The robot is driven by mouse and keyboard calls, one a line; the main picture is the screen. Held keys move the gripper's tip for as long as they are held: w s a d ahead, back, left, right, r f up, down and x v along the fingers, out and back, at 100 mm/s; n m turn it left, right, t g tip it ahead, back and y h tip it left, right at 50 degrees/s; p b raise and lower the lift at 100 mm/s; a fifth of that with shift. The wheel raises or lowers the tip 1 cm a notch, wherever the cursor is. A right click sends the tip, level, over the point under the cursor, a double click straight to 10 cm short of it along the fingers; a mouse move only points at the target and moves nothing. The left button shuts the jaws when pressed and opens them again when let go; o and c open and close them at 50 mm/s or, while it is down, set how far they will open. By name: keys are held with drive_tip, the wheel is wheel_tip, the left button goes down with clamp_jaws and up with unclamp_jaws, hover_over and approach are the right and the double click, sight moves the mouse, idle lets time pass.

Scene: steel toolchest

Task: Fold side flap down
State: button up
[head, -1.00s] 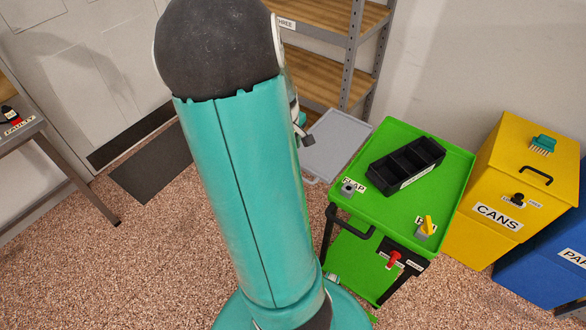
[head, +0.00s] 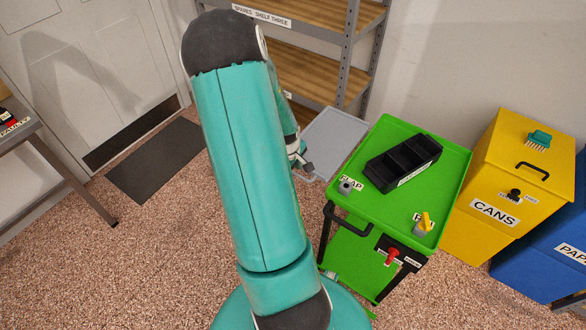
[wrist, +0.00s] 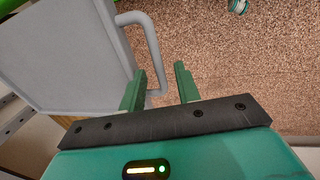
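The side flap (head: 338,132) is a flat grey panel at the far left side of the green cart (head: 450,190), and looks raised, about level with its top. In the wrist view the flap (wrist: 60,50) fills the left side, with a grey bar handle (wrist: 154,45) on its edge. My gripper (head: 306,167) is at the flap's near left edge, mostly hidden by my arm in the head view. In the wrist view my gripper (wrist: 161,76) is open, with the handle's lower end between or just beyond its fingers. Contact cannot be told.
A grey knob (head: 346,186) beside a FLAP label, a black divided tray (head: 405,165) and a yellow lever (head: 425,221) are on the cart top. A red knob (head: 391,256) is on its front. A shelf (head: 300,75) stands behind. Carpet left of the cart is clear.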

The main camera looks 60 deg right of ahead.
clamp_jaws()
drive_tip(key=shift+w+f, duration=0.1)
drive_tip(key=shift+f, duration=0.05)
drive_tip(key=shift+w+f+g, duration=0.15)
drive_tip(key=shift+f+g, duration=0.75)
drive_tip(key=shift+g, duration=0.2)
drive_tip(key=s+f+n+g, duration=0.1)
drive_tip(key=s+f+g, duration=0.3)
drive_tip(key=f+g, duration=0.2)
drive_tip(key=s+a+f+n+g+y, duration=0.1)
drive_tip(key=s+f+g, duration=0.3)
drive_tip(key=g, duration=0.5)
drive_tip(key=shift+a+f+g+y, duration=0.15)
drive_tip(key=shift+f+g+y, duration=0.15)
drive_tip(key=shift+f, duration=0.7)
drive_tip(key=shift+s, duration=0.2)
